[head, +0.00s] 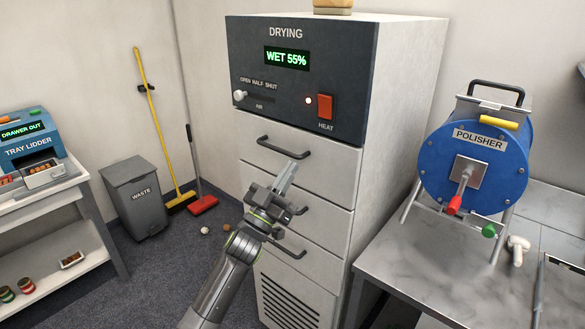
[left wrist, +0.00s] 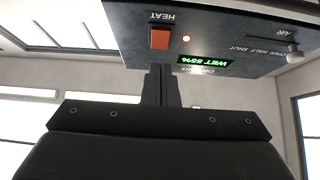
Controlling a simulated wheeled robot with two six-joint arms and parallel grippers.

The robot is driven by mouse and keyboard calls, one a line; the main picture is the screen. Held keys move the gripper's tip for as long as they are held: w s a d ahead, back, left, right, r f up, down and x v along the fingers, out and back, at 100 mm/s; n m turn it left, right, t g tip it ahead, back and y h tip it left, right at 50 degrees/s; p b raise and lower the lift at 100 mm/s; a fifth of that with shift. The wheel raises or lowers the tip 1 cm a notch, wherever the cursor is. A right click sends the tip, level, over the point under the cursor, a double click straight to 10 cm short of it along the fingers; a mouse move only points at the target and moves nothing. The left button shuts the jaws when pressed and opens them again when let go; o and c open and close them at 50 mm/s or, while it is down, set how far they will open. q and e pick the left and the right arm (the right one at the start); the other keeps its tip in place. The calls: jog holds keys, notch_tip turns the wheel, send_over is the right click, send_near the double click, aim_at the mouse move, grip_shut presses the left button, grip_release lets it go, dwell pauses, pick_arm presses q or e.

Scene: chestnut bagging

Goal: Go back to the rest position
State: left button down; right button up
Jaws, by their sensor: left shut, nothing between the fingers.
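My left gripper (head: 287,177) is shut and empty in the head view. It is raised in front of the drying cabinet (head: 400,110), before its drawer fronts. In the left wrist view the shut fingers (left wrist: 161,85) point toward the cabinet's control panel, which appears upside down. The display (head: 287,58) reads WET 55%. The red heat switch (head: 325,106) has a small lit lamp beside it. The air knob (head: 239,95) is at the left end of its slot. My right gripper is not in view.
The cabinet's drawer handles (head: 283,148) stick out near my left gripper. A blue polisher (head: 430,160) stands on a table at right. A waste bin (head: 135,195), a yellow broom (head: 158,120) and a tray lidder (head: 28,140) are at left. Two small round things lie on the floor.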

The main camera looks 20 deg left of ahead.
pick_arm(q)
jog(key=shift+w, duration=0.1)
dwell(0.3)
jog(key=a+f+n+g+y, duration=0.2)
jog(key=f+y, duration=0.1)
jog(key=f, duration=0.8)
jog(key=a+f+n+g+y, duration=0.2)
jog(key=a+f+y, duration=0.15)
jog(key=f, duration=0.65)
jog(key=s+a+f+g+y, duration=0.1)
jog(key=s+f+g, duration=0.3)
jog(key=f, duration=0.8)
jog(key=s+a+f+g+y, duration=0.2)
jog(key=s+f, duration=0.4)
jog(key=f, duration=0.5)
jog(key=s+f+g, duration=0.5)
jog(key=s+f, duration=0.6)
jog(key=s, duration=0.4)
jog(key=s+f+g, duration=0.4)
jog(key=s+f, duration=0.8)
jog(key=s, duration=0.4)
jog(key=s+d+f+g, duration=0.1)
jog(key=s+f+g, duration=0.2)
jog(key=s, duration=1.2)
jog(key=shift+n+g, duration=0.3)
jog(key=shift+g, duration=0.1)
